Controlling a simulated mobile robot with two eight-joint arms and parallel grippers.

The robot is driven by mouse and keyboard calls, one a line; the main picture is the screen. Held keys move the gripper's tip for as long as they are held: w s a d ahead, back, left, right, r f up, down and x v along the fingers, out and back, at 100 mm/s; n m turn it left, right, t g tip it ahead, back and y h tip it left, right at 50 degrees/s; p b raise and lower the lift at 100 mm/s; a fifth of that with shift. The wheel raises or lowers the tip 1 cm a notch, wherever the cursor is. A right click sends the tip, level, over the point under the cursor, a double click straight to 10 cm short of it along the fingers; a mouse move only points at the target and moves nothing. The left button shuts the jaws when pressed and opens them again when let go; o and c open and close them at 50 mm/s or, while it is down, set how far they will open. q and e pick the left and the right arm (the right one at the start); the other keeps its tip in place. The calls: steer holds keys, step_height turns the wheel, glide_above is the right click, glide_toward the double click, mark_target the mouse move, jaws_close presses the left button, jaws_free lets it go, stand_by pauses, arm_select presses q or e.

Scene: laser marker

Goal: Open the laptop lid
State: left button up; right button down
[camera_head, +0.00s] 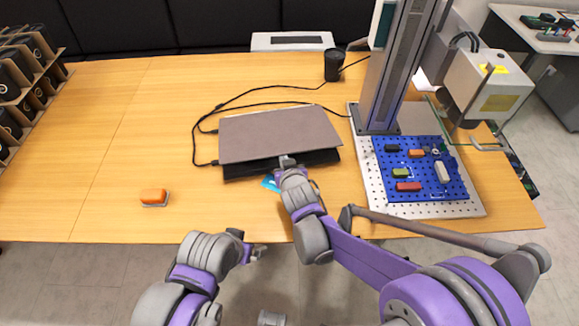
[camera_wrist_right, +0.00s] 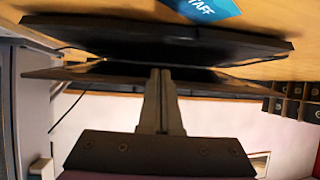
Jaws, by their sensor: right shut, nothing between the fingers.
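The laptop sits in the middle of the wooden table, its grey-brown lid (camera_head: 275,134) partly raised. A dark gap separates the lid's front edge from the black base (camera_head: 240,171). My right gripper (camera_head: 287,161) is at the front edge of the lid, right of its middle. In the right wrist view, the shut, empty fingers (camera_wrist_right: 161,71) reach the gap between the base (camera_wrist_right: 150,40) and the thin lid (camera_wrist_right: 95,73); exact contact is unclear. My left gripper (camera_head: 258,252) is off the table's front edge, away from the laptop; its finger opening is unclear.
A blue card (camera_head: 270,184) lies before the laptop, partly hidden by my right gripper. Black cables run behind and left of it. The laser marker's column (camera_head: 393,70) and perforated plate (camera_head: 370,178) stand right. An orange-topped block (camera_head: 154,196) lies left on clear table.

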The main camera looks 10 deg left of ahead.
steer(key=shift+w+a+r+p, duration=0.1)
steer(key=shift+w+r+p, duration=0.1)
steer(key=shift+r+p, duration=0.3)
steer(key=shift+w+a+r+p, duration=0.15)
steer(key=shift+r+p, duration=0.1)
steer(key=shift+r, duration=0.45)
steer(key=shift+w+a+r+p, duration=0.1)
steer(key=shift+w+r+p, duration=0.1)
steer(key=shift+r+p, duration=0.3)
steer(key=shift+d+r, duration=0.1)
steer(key=shift+s+d, duration=0.45)
steer(key=shift+s, duration=0.45)
steer(key=shift+s+d, duration=0.4)
steer(key=shift+s, duration=0.5)
steer(key=shift+s+d, duration=0.45)
steer(key=shift+s, duration=0.45)
